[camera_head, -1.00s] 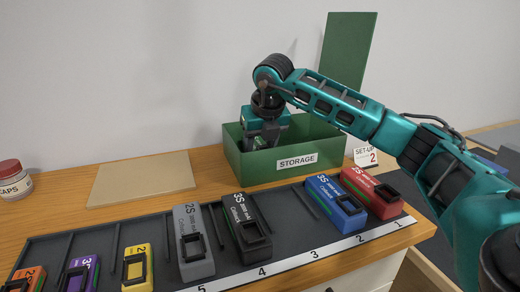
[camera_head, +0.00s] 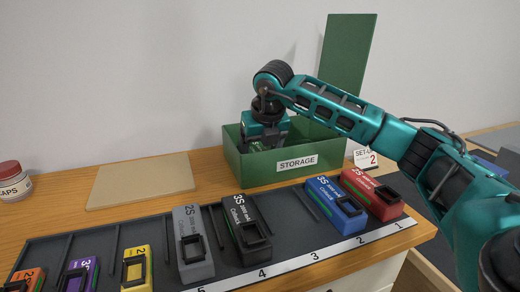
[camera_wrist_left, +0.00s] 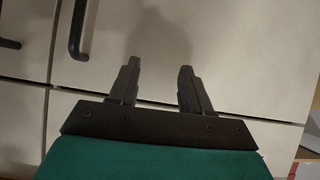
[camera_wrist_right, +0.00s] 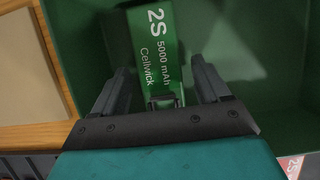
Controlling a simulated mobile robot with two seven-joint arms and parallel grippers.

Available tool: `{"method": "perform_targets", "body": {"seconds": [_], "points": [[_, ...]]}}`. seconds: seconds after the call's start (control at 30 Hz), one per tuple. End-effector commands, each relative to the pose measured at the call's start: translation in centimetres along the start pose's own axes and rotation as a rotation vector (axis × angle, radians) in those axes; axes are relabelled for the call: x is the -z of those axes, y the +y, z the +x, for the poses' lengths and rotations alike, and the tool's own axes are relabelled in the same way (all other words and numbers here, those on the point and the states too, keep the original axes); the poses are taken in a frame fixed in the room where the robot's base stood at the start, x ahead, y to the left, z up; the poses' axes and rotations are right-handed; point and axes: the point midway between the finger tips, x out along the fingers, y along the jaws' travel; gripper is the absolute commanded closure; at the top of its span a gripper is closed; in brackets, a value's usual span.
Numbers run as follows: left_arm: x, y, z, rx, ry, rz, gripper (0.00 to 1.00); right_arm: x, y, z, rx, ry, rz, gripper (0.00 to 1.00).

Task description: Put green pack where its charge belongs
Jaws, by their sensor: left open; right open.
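The green pack (camera_wrist_right: 157,45), marked 2S 5000 mAh Cellwick, lies inside the green STORAGE box (camera_head: 238,163). In the right wrist view it sits between the open fingers of my right gripper (camera_wrist_right: 165,85), its dark handle close to the palm. In the head view my right gripper (camera_head: 265,146) reaches down into the box, and a bit of green pack shows under it. My left gripper (camera_wrist_left: 157,80) is open and empty in front of pale cabinet doors; it is not in the head view.
A dark rack (camera_head: 285,212) with a numbered strip holds red (camera_head: 374,194), blue (camera_head: 337,205), black (camera_head: 247,228), grey (camera_head: 192,243), yellow (camera_head: 137,268), purple and orange packs. A gap shows between blue and black. A board (camera_head: 140,181) and CAPS jar (camera_head: 13,181) stand left.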

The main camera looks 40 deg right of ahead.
Motion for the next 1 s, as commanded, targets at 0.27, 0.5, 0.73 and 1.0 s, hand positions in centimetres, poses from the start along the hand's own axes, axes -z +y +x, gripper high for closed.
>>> {"method": "perform_targets", "body": {"seconds": [0.27, 0.5, 0.73, 1.0], "points": [[0.8, 0.0, -0.5, 0.000, 0.001, 0.000, 0.52, -0.3, 0.1, -4.7, -0.002, -0.005, 0.000, 0.25], [1.3, -0.1, -0.9, 0.000, 0.000, 0.007, 0.52, -0.2, 0.0, -9.6, -0.001, -0.003, 0.000, 0.25], [1.6, -0.2, -1.1, 0.001, 0.001, 0.012, 0.52, -0.1, 0.0, -11.9, -0.001, -0.001, -0.001, 0.25], [1.4, -0.2, -1.0, 0.002, -0.001, 0.013, 0.52, -0.1, 0.1, -12.2, -0.001, 0.000, -0.001, 0.25]]}}
